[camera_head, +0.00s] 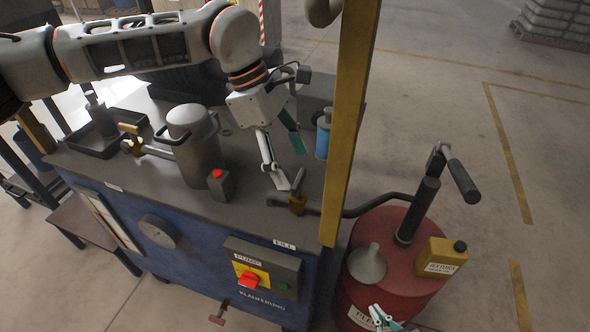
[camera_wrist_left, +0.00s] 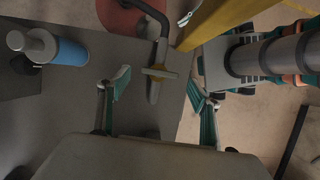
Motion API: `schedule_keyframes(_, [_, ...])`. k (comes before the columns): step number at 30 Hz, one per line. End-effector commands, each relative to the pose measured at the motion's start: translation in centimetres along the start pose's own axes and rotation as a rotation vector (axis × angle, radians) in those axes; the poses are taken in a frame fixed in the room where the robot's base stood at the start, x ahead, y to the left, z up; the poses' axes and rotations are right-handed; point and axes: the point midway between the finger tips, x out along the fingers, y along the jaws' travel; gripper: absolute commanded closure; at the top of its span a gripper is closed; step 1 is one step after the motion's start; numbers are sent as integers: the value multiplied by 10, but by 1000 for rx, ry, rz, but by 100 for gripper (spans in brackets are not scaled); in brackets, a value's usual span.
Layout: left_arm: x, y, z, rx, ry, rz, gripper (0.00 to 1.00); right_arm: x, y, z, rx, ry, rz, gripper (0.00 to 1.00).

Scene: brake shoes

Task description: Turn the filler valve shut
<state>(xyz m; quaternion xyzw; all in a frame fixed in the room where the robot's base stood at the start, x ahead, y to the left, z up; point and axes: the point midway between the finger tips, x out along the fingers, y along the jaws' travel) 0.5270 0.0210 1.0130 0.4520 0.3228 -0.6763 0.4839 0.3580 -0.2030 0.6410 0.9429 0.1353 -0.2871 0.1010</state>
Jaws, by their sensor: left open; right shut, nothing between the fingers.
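In the left wrist view the handle (camera_wrist_left: 160,72) is a bar lying crosswise over the pipe. My left gripper (camera_head: 291,165) is open, just above and behind the valve. In the left wrist view its fingers (camera_wrist_left: 158,82) are spread on either side of the handle, apparently not touching it. My right gripper (camera_head: 382,318) is shut and empty, low by the red drum.
A yellow post (camera_head: 350,120) rises just right of the valve. A red drum (camera_head: 372,258) with a hand pump (camera_head: 420,205), funnel (camera_head: 367,264) and yellow can (camera_head: 441,257) stands right. A blue cylinder (camera_head: 323,137) stands behind my left gripper; a grey tank (camera_head: 195,150) is left.

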Motion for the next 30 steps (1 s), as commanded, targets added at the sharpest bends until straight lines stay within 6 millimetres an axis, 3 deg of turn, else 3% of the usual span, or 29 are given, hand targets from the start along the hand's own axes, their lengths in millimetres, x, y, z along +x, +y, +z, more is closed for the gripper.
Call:
schedule_keyframes(6, [-47,1,0,-1,0,3,36,0,0,0,1,0,0,100])
schedule_keyframes(12, [-76,0,0,0,1,1,36,0,-1,0,2,0,-1,100])
schedule_keyframes(18, [-87,0,0,0,0,-1,36,0,-1,0,2,0,-1,100])
schedule_keyframes(30, [-88,0,0,1,1,-1,36,0,-1,-1,2,2,-1,100])
